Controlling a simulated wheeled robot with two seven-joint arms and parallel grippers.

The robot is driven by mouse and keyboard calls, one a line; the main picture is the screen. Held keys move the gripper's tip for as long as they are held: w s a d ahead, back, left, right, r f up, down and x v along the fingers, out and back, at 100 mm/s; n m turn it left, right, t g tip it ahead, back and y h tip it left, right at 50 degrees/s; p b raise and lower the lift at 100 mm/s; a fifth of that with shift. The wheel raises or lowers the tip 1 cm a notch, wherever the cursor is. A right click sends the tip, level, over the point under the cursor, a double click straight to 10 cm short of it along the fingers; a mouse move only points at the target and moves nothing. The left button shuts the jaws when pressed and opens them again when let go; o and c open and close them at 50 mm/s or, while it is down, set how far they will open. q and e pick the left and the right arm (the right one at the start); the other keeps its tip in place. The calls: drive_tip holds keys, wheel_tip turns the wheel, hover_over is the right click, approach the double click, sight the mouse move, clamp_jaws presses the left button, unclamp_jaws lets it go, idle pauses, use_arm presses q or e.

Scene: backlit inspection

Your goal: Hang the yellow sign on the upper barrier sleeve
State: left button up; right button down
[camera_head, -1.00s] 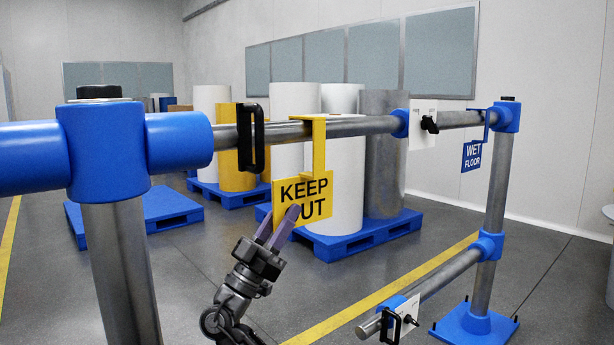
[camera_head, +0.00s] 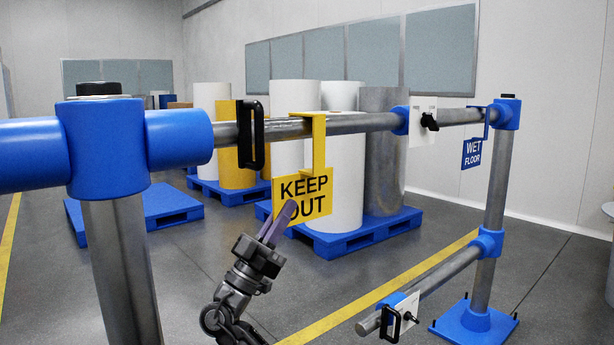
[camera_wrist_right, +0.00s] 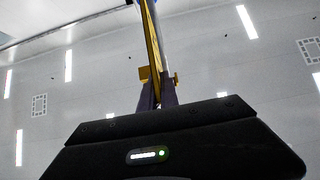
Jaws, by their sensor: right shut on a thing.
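The yellow KEEP OUT sign (camera_head: 318,187) hangs below the upper grey rail tube (camera_head: 360,124), with its hook (camera_head: 319,140) over the tube. I cannot tell whether the hook bears its weight on the tube. My right gripper (camera_head: 280,222) comes from below and is shut on the lower left part of the sign, covering part of the word OUT. The right wrist view shows the sign edge-on (camera_wrist_right: 152,45) between the gripper's fingers (camera_wrist_right: 158,92), with the tube behind it. My left gripper is not in view.
A black handle (camera_head: 251,135) sits on the tube left of the hook. A white plate with a black clamp (camera_head: 421,122) and a blue WET FLOOR sign (camera_head: 473,153) are to the right. A lower rail (camera_head: 435,277) runs at right. Rolls on blue pallets (camera_head: 365,236) stand behind.

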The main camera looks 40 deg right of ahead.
sight(286, 193)
idle(0.3)
drive_tip(key=shift+r+p, duration=1.65)
drive_tip(key=shift+r, duration=0.6)
drive_tip(key=shift+f, duration=0.1)
drive_tip(key=shift+s, duration=0.45)
drive_tip(key=shift+s+b, duration=0.95)
drive_tip(key=shift+s, duration=0.9)
drive_tip(key=shift+s+a+b, duration=0.1)
drive_tip(key=shift+s+b, duration=0.4)
drive_tip(key=shift+s, duration=2.2)
